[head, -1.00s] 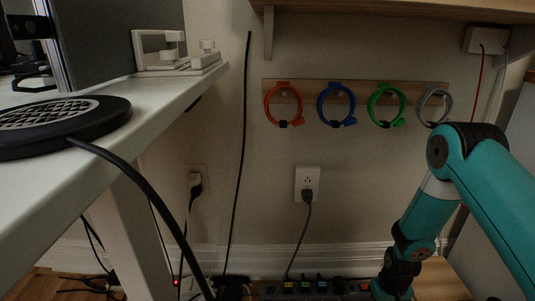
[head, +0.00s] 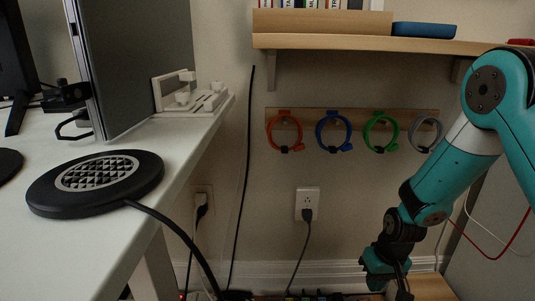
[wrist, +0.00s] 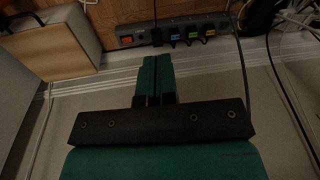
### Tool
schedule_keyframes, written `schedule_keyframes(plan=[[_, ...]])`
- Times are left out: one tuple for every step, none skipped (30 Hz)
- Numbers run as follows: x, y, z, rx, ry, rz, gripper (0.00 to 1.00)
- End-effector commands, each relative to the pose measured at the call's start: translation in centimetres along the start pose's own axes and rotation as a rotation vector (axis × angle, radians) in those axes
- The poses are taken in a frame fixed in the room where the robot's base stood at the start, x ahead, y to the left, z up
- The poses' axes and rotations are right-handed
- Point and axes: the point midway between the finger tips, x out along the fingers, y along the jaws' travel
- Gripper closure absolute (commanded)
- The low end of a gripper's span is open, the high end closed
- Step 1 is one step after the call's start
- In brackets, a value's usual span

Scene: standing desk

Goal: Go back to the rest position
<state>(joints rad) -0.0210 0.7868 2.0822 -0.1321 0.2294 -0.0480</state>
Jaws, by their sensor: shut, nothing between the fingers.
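My gripper shows at the lower right of the head view, at the end of my teal arm, pointing down in front of the wall. In the wrist view its two teal fingers (wrist: 152,80) are together with nothing between them. Beyond the fingertips lies a black power strip (wrist: 175,33) with a red switch and several coloured plugs. The gripper looks apart from it.
A white desk (head: 75,245) with a round black pad (head: 97,182) is on the left. A wooden shelf (head: 370,43) is above. Coloured cable loops hang on a wooden rail (head: 355,118). A wall outlet (head: 307,204) has a cable. A wooden box (wrist: 47,50) is low down.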

Motion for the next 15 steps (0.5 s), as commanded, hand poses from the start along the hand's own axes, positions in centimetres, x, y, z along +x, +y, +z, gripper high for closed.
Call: schedule_keyframes(plan=[[-4.0,-1.6,0.0,-0.025,0.015,-0.017,1.00],[-6.0,-2.7,0.2,-0.041,0.019,-0.031,1.00],[-8.8,-4.1,0.6,-0.065,0.024,-0.048,1.00],[-11.0,-5.2,1.1,-0.084,0.028,-0.064,1.00],[-13.1,-6.3,1.7,-0.105,0.031,-0.077,1.00],[-15.8,-7.7,2.6,-0.133,0.034,-0.096,1.00],[-17.8,-8.7,3.4,-0.156,0.037,-0.110,1.00],[-19.7,-9.6,4.3,-0.178,0.038,-0.122,1.00],[-22.1,-10.8,5.6,-0.209,0.040,-0.139,1.00],[-23.8,-11.7,6.6,-0.232,0.041,-0.150,1.00],[-25.3,-12.4,7.6,-0.254,0.044,-0.161,1.00],[-27.1,-13.3,8.9,-0.283,0.045,-0.173,1.00],[-28.3,-13.8,9.8,-0.304,0.044,-0.181,1.00],[-29.4,-14.3,10.8,-0.323,0.045,-0.188,1.00],[-30.7,-14.9,11.9,-0.348,0.047,-0.197,1.00]])
